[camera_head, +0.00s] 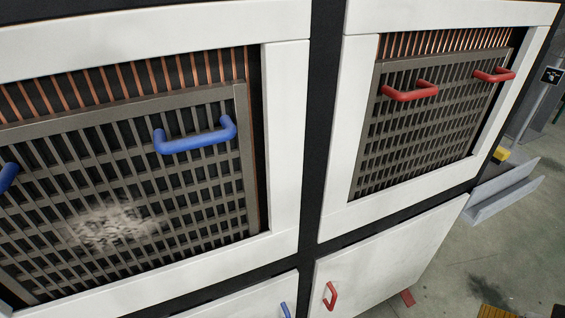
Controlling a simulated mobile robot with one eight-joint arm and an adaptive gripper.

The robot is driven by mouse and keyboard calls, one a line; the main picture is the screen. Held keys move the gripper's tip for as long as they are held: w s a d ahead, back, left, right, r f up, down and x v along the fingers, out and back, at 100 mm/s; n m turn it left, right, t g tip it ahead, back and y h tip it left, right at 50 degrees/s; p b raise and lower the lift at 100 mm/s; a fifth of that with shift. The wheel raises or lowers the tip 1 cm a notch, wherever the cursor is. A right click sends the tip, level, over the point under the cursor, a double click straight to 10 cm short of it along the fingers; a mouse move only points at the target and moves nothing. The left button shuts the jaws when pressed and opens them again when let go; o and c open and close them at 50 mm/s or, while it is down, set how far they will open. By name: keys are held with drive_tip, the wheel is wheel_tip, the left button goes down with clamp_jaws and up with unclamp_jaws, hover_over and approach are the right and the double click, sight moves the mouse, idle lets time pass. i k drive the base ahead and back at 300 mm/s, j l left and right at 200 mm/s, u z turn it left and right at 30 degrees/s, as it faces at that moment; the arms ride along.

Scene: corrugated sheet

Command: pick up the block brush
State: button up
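I cannot make out the block brush for certain. A small yellow block-like object (500,154) sits by a grey metal tray (507,190) at the right side of the cabinet; it is too small to tell whether it is the brush. A striped yellow-brown piece (494,312) is cut off by the bottom edge at the right, and I cannot tell what it is. My gripper is not in view.
A white-framed cabinet fills most of the view. Its left grille (196,180) has blue handles (196,138) and a pale dusty patch (112,226). Its right grille (430,130) has red handles (410,92). Concrete floor (480,255) shows at the lower right.

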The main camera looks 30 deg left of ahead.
sight(500, 154)
drive_tip(key=u, duration=2.05)
drive_tip(key=z, duration=2.2)
drive_tip(key=i+l+u, duration=0.1)
drive_tip(key=i+l, duration=0.2)
drive_tip(key=i, duration=0.45)
drive_tip(key=i+l+u, duration=0.15)
drive_tip(key=i+l, duration=0.25)
drive_tip(key=i, duration=0.3)
drive_tip(key=i+l+u, duration=0.1)
drive_tip(key=i+l, duration=0.35)
drive_tip(key=i, duration=0.25)
drive_tip(key=i+l+u, duration=0.15)
drive_tip(key=i+l, duration=0.4)
drive_tip(key=i, duration=0.15)
